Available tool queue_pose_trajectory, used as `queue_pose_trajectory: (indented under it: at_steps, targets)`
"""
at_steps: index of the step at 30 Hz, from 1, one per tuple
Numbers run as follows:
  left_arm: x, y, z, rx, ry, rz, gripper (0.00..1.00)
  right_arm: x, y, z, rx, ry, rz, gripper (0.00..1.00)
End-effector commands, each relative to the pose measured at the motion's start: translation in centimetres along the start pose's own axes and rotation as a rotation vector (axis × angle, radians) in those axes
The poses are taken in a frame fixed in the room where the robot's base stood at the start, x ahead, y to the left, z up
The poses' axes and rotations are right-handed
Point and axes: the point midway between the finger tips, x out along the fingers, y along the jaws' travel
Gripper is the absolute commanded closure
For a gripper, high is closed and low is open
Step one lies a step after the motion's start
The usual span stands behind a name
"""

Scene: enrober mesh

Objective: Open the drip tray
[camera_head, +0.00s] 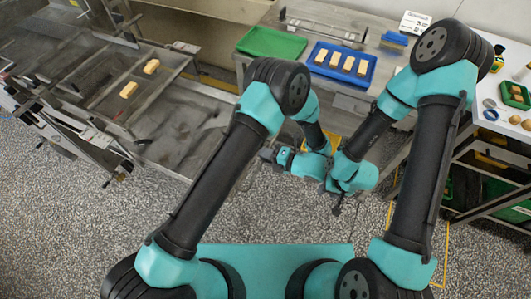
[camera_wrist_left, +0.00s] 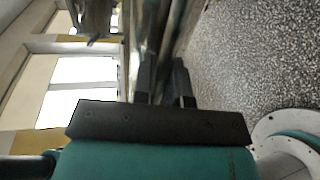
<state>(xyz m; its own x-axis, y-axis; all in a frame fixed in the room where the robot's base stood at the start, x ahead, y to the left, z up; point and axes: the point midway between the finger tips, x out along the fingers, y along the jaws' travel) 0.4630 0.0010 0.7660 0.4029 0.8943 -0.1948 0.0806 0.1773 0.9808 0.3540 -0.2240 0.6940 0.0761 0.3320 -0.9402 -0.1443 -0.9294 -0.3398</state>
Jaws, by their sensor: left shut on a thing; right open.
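The drip tray (camera_head: 188,152) appears as a grey metal sheet low at the right side of the enrober in the head view. My left gripper (camera_head: 265,154) is beside the tray's right end. In the left wrist view its two dark fingers (camera_wrist_left: 165,82) close around a thin metal part that runs away from me. The exact part gripped is hard to make out. My right gripper (camera_head: 336,209) is open and empty over the floor, to the right of my left gripper and nearer me.
A metal table behind holds a green tray (camera_head: 271,42) and a blue tray (camera_head: 340,64) with several yellow blocks. A white-topped table (camera_head: 487,100) stands at the right. Speckled floor (camera_head: 100,220) is open in front.

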Motion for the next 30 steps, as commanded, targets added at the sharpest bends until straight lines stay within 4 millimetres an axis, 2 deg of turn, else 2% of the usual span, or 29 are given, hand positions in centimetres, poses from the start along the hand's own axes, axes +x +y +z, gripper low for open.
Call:
queue_pose_trajectory:
  at_steps: [4,5,12,30]
  targets:
    - [0.02,0.00,0.00,0.000,0.001,0.000,1.00,0.00,0.00,0.00,0.000,0.000,0.000,0.57]
    - [0.02,0.00,0.00,0.000,0.001,0.000,0.87,0.00,0.00,0.00,0.000,0.000,0.000,0.57]
    - [0.03,0.00,0.03,0.000,0.000,0.000,0.64,0.00,0.00,0.00,0.000,0.000,0.000,0.57]
    - [0.24,0.06,0.33,0.002,-0.015,0.000,0.63,0.00,0.01,0.00,0.000,0.000,0.000,0.57]
